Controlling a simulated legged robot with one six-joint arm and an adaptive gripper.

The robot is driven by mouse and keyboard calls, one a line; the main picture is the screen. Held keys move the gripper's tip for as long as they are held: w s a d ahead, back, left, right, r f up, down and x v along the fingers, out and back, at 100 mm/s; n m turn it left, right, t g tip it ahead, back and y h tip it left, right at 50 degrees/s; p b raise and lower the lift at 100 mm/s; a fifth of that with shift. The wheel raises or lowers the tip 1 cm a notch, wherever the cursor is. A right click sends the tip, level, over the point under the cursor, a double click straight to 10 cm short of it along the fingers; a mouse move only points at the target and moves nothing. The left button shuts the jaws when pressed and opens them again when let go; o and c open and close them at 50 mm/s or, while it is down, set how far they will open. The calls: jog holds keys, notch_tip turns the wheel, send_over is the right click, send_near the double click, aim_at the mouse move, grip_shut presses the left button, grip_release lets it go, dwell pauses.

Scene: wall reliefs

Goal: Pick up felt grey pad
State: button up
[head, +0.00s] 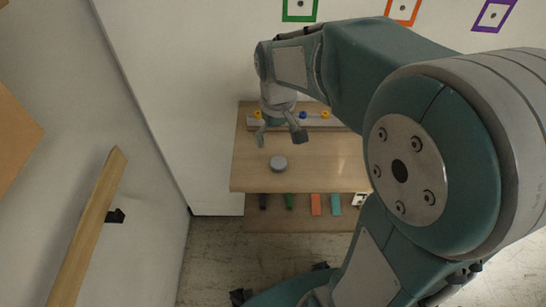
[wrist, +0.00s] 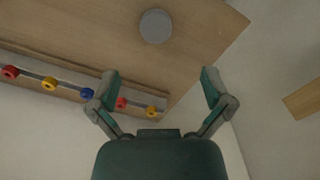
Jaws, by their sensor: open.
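The felt grey pad (head: 278,163) is a small round grey disc lying flat on the upper wooden shelf, near its front left part. It also shows in the wrist view (wrist: 156,26), top centre, on the bare wood. My gripper (head: 281,139) is open and empty above the shelf, a little behind the pad in the head view. In the wrist view my gripper's two fingers (wrist: 160,80) are spread wide apart, and the pad lies beyond the fingertips, not between them.
A rail (head: 290,122) with coloured knobs runs along the back of the shelf (head: 330,165). A lower shelf (head: 275,218) holds several coloured pieces. A wooden ledge (head: 88,225) is on the left wall. Coloured square frames hang on the back wall. The shelf around the pad is clear.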

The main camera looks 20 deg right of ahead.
send_over(278, 162)
jog(key=f, duration=0.4)
jog(key=shift+s+d+f, duration=0.15)
jog(key=shift+d, duration=0.2)
jog(key=f, duration=0.2)
jog(key=a+f, duration=0.1)
jog(key=f, duration=0.1)
jog(key=shift+f, duration=0.4)
jog(key=shift+d, duration=0.2)
jog(key=c, duration=0.8)
